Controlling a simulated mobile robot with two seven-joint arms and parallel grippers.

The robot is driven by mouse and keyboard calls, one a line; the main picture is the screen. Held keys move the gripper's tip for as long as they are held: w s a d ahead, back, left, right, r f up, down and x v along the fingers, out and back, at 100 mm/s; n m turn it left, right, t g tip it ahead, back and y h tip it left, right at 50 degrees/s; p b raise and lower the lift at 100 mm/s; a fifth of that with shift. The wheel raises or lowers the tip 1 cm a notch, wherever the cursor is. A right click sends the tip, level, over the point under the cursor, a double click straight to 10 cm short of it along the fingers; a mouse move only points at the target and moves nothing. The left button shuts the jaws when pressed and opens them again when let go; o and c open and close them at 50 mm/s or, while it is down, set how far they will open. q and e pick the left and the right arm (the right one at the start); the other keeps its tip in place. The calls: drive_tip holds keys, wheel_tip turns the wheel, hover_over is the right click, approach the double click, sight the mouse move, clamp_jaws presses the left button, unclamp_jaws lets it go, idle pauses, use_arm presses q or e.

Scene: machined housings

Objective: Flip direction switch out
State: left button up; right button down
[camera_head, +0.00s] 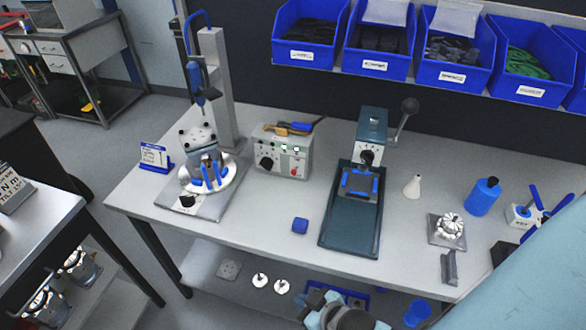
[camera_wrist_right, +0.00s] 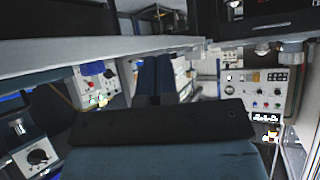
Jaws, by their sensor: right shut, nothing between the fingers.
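A grey control box (camera_head: 283,158) stands at the back of the bench, with a black knob (camera_head: 266,163), small switches with green lights and a red button (camera_head: 294,171) on its front. I cannot tell which part is the direction switch. A box with red and green lights (camera_wrist_right: 95,88) also shows at left in the right wrist view. My right gripper (camera_head: 330,302) is low at the bottom of the head view, in front of the bench and well short of the box. Its dark blue fingers (camera_wrist_right: 154,78) are together and empty in the wrist view. My left gripper is out of view.
A dark green press (camera_head: 347,234) stands right of the box, and a white fixture stand (camera_head: 207,198) left of it. A blue bottle (camera_head: 483,198) stands at right. The bench front (camera_head: 250,240) is mostly clear.

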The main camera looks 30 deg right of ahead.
drive_tip(key=d+r+m+g+h+b, duration=0.1)
drive_tip(key=d+r+g+h+b, duration=0.15)
drive_tip(key=r+g, duration=0.4)
drive_tip(key=w+d+r+m+g, duration=0.2)
drive_tip(key=w+m, duration=0.2)
drive_tip(key=w, duration=1.5)
drive_tip(key=w+d+r+m+h, duration=0.1)
drive_tip(key=w+d+r+m, duration=0.3)
drive_tip(key=w+d, duration=0.2)
drive_tip(key=w+d+r+m+g+h, duration=0.1)
drive_tip(key=w+d+r+m, duration=0.3)
drive_tip(key=w+d, duration=0.3)
drive_tip(key=shift+w+d+r+p, duration=0.15)
drive_tip(key=shift+w+r+p, duration=0.15)
drive_tip(key=shift+w+r, duration=0.45)
drive_tip(key=shift+w+f, duration=0.1)
drive_tip(key=shift+f, duration=0.05)
